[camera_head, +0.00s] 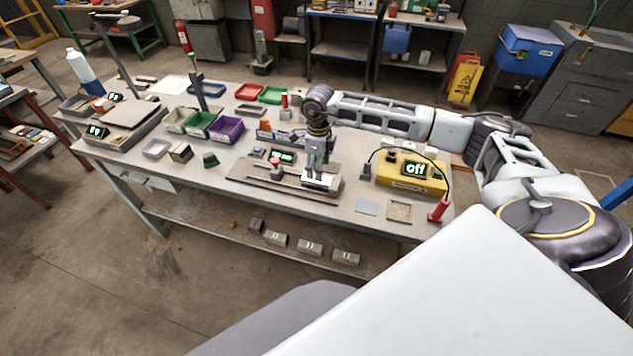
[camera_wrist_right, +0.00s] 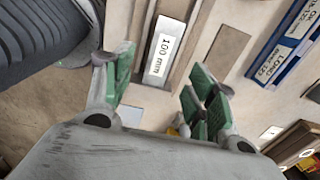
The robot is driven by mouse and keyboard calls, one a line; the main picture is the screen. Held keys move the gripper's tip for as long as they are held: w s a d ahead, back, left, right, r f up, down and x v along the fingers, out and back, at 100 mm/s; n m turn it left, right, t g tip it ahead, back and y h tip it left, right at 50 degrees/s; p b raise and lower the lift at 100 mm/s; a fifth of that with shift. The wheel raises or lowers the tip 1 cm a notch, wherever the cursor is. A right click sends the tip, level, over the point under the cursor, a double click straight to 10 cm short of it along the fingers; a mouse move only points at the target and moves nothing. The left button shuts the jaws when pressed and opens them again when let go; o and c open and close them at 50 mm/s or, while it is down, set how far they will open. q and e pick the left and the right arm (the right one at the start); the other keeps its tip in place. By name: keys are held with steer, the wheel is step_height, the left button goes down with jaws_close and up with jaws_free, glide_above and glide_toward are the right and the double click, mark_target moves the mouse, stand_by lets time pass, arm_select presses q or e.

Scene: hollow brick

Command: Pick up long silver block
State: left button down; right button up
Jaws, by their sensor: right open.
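A long silver block (camera_wrist_right: 163,52) with a white "100 mm" label shows in the right wrist view, lying in a narrow tray-like slot. My right gripper (camera_wrist_right: 160,88) is open and empty. Its green-padded fingers stand apart on either side of the block's near end in that view; contact is not visible. In the head view my right gripper (camera_head: 315,179) points down over the right part of a flat grey fixture (camera_head: 255,178) on the workbench, and it hides most of the block there. My left gripper is not in view.
A yellow box (camera_head: 408,175) with an "off" display stands right of the gripper, with a red-handled tool (camera_head: 438,209) near the bench corner. Green (camera_head: 199,124) and purple (camera_head: 226,130) bins stand left. Several small blocks lie on the lower shelf (camera_head: 215,221).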

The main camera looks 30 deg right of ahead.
mark_target(317, 182)
steer(key=shift+f, duration=0.15)
steer(key=shift+w+a+f+p, duration=0.1)
steer(key=shift+f+p, duration=0.25)
steer(key=shift+f, duration=0.5)
steer(key=shift+w+a+f+p, duration=0.1)
steer(key=shift+f+p, duration=0.25)
steer(key=shift+f, duration=1.35)
jaws_close()
